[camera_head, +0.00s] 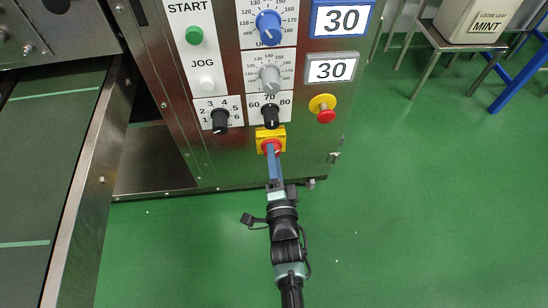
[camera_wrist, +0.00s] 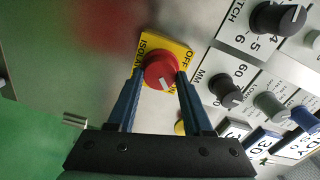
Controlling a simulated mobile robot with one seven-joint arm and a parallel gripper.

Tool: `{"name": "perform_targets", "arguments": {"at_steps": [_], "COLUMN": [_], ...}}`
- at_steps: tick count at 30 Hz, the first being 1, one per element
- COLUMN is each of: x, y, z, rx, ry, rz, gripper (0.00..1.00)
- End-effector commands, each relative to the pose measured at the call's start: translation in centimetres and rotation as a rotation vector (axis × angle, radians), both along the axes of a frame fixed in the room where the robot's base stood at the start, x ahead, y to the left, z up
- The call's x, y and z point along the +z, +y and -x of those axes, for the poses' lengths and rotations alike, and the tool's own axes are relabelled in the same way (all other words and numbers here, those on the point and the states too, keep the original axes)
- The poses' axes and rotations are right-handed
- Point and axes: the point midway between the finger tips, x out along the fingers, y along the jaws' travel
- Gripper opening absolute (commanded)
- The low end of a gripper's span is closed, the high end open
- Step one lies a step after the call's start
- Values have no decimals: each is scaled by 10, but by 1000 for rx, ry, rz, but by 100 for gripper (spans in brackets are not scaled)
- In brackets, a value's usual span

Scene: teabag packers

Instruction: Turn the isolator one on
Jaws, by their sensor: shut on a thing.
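The isolator is a red rotary knob (camera_wrist: 160,71) on a yellow plate (camera_wrist: 181,50) marked "ISOLA…" and "OFF" in the wrist view. It also shows low on the steel panel in the head view, as a red knob (camera_head: 270,146) on a yellow plate (camera_head: 262,133). A pale pointer mark on the knob points toward the lower right in the wrist view. My gripper (camera_wrist: 158,78) has its two blue fingers on either side of the red knob, shut on it. In the head view, my gripper (camera_head: 272,153) reaches up to the knob from below and partly covers it.
Above the isolator are a black dial (camera_head: 270,115), a grey dial (camera_head: 270,76) and a blue dial (camera_head: 269,27). A red stop button (camera_head: 326,116) is to the right. A black numbered dial (camera_head: 220,121) is to the left. A green conveyor (camera_head: 40,180) runs at far left.

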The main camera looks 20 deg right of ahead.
Motion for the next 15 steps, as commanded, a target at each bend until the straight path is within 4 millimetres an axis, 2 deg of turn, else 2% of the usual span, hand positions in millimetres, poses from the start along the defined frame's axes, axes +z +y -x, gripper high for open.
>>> {"name": "perform_targets", "arguments": {"at_steps": [13,14,15], "x": [-1,-1,-1], "y": [0,0,0], "z": [0,0,0], "rx": [0,0,0], "ry": [-2,-3,-2], "rz": [-12,-13,-12], "gripper": [0,56,63]}}
